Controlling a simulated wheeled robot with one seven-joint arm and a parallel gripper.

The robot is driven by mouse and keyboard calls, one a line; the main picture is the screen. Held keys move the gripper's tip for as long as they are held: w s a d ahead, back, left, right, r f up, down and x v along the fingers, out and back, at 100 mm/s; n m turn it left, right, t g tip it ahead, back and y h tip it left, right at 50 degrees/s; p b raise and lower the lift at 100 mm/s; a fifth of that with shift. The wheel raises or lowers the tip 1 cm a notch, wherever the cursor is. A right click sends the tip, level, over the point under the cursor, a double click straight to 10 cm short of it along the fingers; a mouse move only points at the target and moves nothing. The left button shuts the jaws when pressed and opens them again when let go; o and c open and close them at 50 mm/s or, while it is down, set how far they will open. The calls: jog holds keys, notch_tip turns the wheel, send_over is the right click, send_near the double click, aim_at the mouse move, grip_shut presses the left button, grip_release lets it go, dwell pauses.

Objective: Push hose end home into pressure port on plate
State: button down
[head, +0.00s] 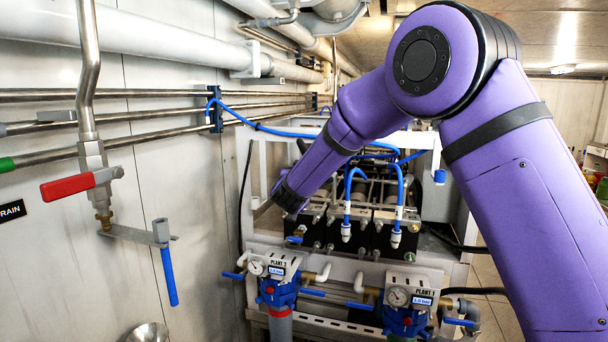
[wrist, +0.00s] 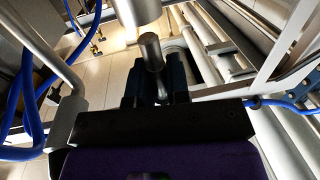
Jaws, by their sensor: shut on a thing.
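My gripper (wrist: 155,88) shows in the wrist view with its two dark fingers close together. They are shut on the thin stem of a grey metal cylindrical piece (wrist: 151,50). I cannot tell whether this piece is the hose end. Its top lies just below a thicker pale cylinder (wrist: 138,8) in the picture; contact is unclear. In the head view my purple arm reaches left and down, and the gripper tips are hidden. Blue hoses with white end fittings (head: 346,230) (head: 396,239) hang before black blocks (head: 372,232). I cannot make out the pressure port or its plate.
A blue hose (head: 265,128) runs from a wall clamp (head: 214,108) behind my arm. A white frame (head: 345,265) carries two gauges (head: 256,267) (head: 397,297) with blue filter heads. A red-handled valve (head: 80,184) is on the left wall. Blue hose (wrist: 22,110) also loops left in the wrist view.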

jog(key=shift+f, duration=1.75)
jog(key=c, duration=1)
grip_release()
jog(key=v, duration=1)
jog(key=shift+s, duration=0.4)
